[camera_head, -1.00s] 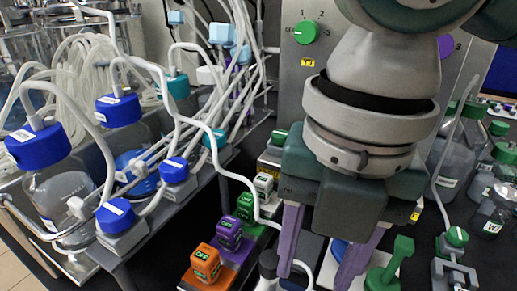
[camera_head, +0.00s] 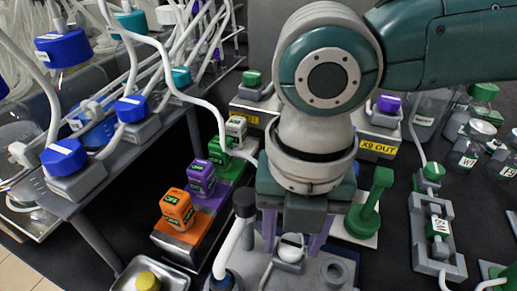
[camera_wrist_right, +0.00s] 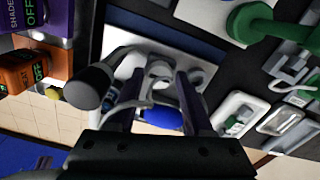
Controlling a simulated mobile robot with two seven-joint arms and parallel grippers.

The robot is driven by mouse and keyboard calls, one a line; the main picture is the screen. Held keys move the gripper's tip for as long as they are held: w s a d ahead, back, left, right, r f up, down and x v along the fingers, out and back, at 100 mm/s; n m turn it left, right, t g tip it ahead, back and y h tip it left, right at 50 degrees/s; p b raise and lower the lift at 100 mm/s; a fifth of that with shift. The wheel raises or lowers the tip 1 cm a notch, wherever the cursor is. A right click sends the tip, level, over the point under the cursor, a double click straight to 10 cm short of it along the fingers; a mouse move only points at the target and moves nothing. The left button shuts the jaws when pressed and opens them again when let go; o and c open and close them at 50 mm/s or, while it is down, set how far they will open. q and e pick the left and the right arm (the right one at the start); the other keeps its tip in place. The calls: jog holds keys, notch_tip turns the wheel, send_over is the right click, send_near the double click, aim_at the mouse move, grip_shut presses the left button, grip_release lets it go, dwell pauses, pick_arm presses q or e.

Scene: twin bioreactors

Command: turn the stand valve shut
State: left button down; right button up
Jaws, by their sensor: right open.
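The stand (camera_head: 335,258) is a light grey plate with fittings at the bottom centre of the head view. A small white rounded piece (camera_head: 291,247), which looks like the stand valve, sits on it; I cannot read whether it is turned open or shut. My right gripper (camera_head: 292,243) points down over it, its purple fingers apart on either side. In the right wrist view the open fingers (camera_wrist_right: 158,88) flank a pale curved fitting (camera_wrist_right: 160,72), with a blue part (camera_wrist_right: 163,118) below. Contact cannot be told. My left gripper is not in view.
A dark-capped white tube (camera_head: 243,204) stands close left of the fingers. A green handle (camera_head: 370,205) stands close right. A clamp frame (camera_head: 432,235) is farther right.

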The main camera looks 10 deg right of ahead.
grip_shut()
dwell(0.3)
jog(key=shift+r, duration=0.1)
jog(key=m+p, duration=0.3)
jog(key=shift+a+r, duration=0.1)
jog(key=shift+r, duration=0.05)
jog(key=m+p, duration=0.3)
jog(key=m, duration=0.2)
jog(key=shift+m+p, duration=0.3)
jog(key=shift+p, duration=0.1)
jog(key=m+p, duration=0.2)
jog(key=m, duration=0.3)
jog(key=shift+p, duration=0.35)
jog(key=shift+m+p, duration=0.75)
jog(key=shift+m, duration=1.35)
jog(key=shift+f, duration=0.2)
